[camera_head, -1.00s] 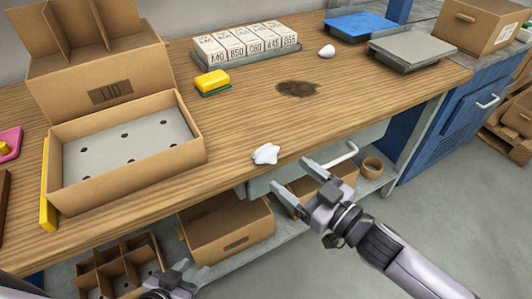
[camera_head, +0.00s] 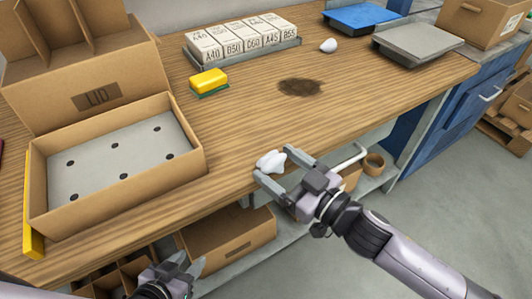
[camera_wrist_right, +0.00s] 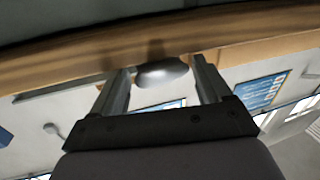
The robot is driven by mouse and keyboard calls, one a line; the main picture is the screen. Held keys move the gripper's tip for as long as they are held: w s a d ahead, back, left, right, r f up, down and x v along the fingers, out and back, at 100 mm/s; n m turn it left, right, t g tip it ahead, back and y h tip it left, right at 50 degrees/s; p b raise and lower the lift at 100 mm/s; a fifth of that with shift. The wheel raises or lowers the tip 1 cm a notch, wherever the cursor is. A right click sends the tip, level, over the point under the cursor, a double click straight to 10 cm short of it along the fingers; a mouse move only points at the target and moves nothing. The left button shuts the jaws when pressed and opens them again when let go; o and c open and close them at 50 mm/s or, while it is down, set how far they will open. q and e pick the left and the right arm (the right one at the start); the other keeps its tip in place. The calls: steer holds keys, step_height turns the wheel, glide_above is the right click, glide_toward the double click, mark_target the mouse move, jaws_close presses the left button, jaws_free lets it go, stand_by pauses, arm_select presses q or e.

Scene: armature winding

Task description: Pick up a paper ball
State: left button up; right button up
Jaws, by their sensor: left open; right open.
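A white crumpled paper ball (camera_head: 271,161) lies at the front edge of the wooden workbench (camera_head: 240,150). My right gripper (camera_head: 274,166) is open, with its fingers on either side of this ball. In the right wrist view, the ball (camera_wrist_right: 163,73) shows between the two fingertips (camera_wrist_right: 160,75); I cannot tell whether they touch it. A second white paper ball (camera_head: 328,45) lies farther back, near the blue tray. My left gripper (camera_head: 186,268) is open and empty, low in front of the bench.
A yellow and green sponge (camera_head: 209,82) and a row of labelled white boxes (camera_head: 241,39) stand behind. An open cardboard box (camera_head: 190,165) sits at left. A dark stain (camera_head: 299,87) marks the bench. The bench's front edge is close to my right gripper.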

steer(key=shift+w+a, duration=0.3)
steer(key=shift+a, duration=0.05)
steer(key=shift+s+d, duration=0.1)
steer(key=c, duration=0.8)
